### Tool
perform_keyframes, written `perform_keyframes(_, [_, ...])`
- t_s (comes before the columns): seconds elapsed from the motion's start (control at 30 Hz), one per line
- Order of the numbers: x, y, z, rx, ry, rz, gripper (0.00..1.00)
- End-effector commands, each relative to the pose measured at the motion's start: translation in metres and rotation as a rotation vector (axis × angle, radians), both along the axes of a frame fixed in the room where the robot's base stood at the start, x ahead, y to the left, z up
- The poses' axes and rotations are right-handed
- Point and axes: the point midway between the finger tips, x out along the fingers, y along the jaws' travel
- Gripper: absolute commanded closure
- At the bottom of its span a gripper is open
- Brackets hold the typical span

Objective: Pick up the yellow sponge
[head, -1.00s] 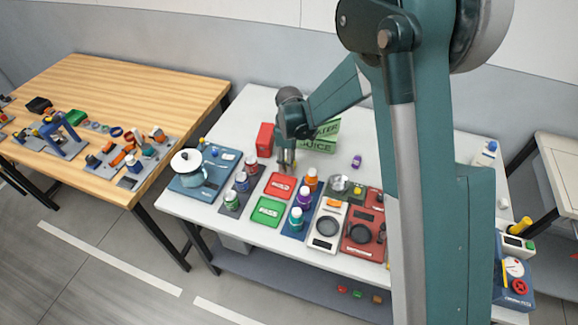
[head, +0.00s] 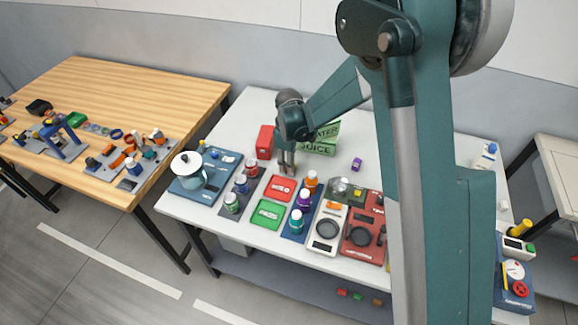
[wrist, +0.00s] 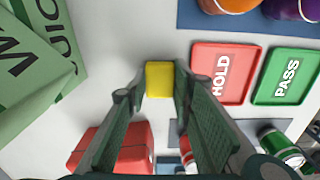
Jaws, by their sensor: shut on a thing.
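The yellow sponge (wrist: 160,80) shows in the wrist view as a small yellow block between my fingertips. My gripper (wrist: 160,95) is shut on it, with one finger pad on each side. In the head view my gripper (head: 287,168) points down over the white table, behind the red HOLD tray. The sponge is mostly hidden by the fingers there. I cannot tell whether it touches the table.
The red HOLD tray (head: 280,187) and green PASS tray (head: 268,213) lie in front. Several bottles (head: 298,222) stand nearby.

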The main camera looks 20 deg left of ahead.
Motion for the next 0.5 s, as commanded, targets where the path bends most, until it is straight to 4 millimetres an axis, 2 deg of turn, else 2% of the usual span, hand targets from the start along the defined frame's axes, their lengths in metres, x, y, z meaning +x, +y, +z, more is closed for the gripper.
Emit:
perform_keyframes(0.27, [0.000, 0.000, 0.016, 0.000, 0.000, 0.000, 0.85])
perform_keyframes(0.5, [0.000, 0.000, 0.047, 0.000, 0.000, 0.000, 0.85])
